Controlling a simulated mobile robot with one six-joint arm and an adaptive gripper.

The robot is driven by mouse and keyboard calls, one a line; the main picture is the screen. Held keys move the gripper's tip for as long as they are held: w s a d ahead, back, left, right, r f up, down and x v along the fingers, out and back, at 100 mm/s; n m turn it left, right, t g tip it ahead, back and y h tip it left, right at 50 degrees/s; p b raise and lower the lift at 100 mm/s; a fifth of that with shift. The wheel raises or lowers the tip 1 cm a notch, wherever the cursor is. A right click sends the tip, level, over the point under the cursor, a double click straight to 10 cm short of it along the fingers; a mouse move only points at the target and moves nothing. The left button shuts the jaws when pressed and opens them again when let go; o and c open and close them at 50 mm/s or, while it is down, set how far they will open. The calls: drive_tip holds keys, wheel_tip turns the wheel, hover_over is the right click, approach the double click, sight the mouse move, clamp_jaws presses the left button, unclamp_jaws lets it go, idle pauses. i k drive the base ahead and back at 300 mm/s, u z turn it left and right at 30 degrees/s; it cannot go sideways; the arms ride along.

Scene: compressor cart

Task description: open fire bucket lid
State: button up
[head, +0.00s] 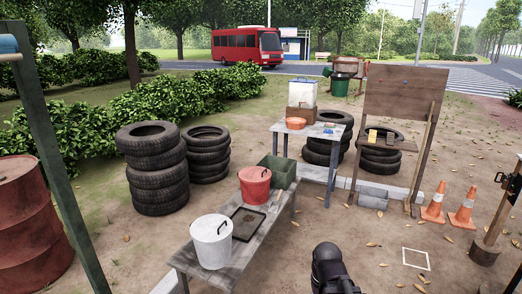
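A red bucket (254,188) stands on a long grey wooden bench (191,261). A red lid (254,174) with a dark handle covers its top and looks shut. A white bucket (211,244) stands nearer on the same bench, with a pale lid (211,228) and a dark looped handle on top. A black part of my arm, apparently with my gripper (328,258), shows at the bottom edge, right of the bench and apart from both buckets. I cannot make out its fingers or whether they are open.
A dark flat tray (247,223) lies between the buckets; a green crate (277,171) sits behind the red one. A farther table (322,130) holds several items. Tyre stacks (156,168), a red barrel (33,226) and orange cones (434,203) stand around. Bare ground lies right of the bench.

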sight(250, 174)
drive_tip(key=z, duration=0.05)
drive_tip(key=i, duration=3.2)
drive_tip(key=u, duration=0.45)
